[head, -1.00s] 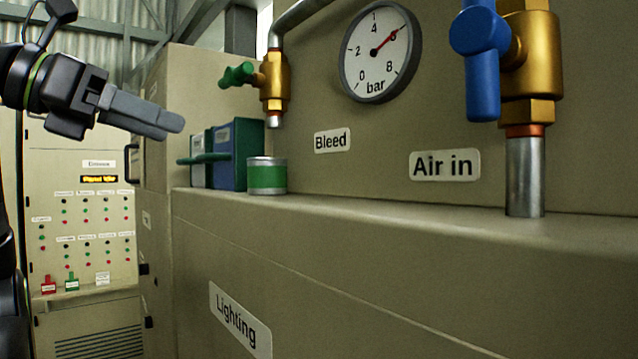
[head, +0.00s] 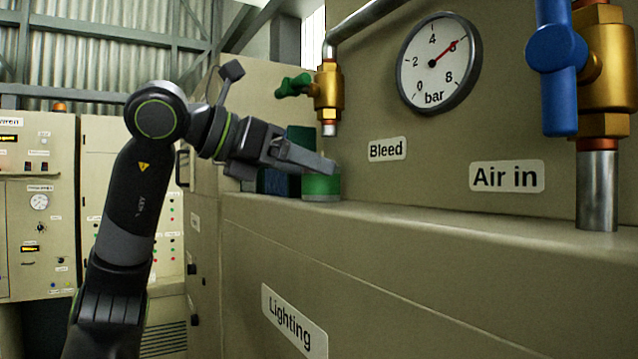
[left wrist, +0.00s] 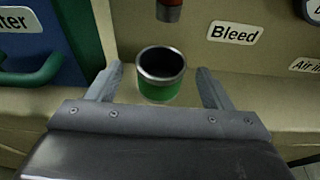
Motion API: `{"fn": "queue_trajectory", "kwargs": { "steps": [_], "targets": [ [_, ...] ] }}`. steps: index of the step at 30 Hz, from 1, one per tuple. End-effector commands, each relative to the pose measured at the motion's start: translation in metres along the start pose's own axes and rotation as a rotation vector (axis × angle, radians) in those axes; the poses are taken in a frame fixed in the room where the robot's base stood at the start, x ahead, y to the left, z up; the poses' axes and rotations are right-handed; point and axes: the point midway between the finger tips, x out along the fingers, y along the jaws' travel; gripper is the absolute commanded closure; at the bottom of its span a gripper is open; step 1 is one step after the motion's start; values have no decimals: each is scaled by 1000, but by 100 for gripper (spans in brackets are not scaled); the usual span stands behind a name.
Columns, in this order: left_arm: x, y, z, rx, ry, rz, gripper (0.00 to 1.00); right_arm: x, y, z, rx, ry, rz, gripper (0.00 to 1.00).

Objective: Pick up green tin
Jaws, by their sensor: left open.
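The green tin (head: 321,187) stands upright on the ledge below the bleed valve, partly hidden by my left gripper in the head view. In the left wrist view the tin (left wrist: 161,76) shows a metal rim, a dark open top and a green band. My left gripper (head: 325,166) reaches in from the left at the tin. In the left wrist view the gripper (left wrist: 158,78) is open, with one finger on each side of the tin and visible space on both sides. My right gripper is not in view.
The brass bleed valve (head: 328,92) with a green handle hangs above the tin, its spout close over it. A blue and green box (head: 301,148) stands left of the tin, partly hidden by my gripper. The ledge (head: 430,218) to the right is clear up to the air-in pipe (head: 597,190).

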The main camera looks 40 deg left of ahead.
Motion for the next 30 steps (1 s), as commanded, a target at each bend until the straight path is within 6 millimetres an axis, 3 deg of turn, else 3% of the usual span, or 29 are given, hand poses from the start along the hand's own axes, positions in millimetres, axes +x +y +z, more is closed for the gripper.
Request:
{"fn": "queue_trajectory", "kwargs": {
  "steps": [6,15,26,30],
  "targets": [
    [30,-2,2,0,4,-1,26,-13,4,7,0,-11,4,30],
    [33,-2,1,0,1,-1,28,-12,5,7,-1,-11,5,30],
    [33,-2,1,0,2,-1,74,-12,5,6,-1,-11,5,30],
    [33,-2,1,0,2,-1,74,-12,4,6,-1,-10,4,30]
  ]
}}
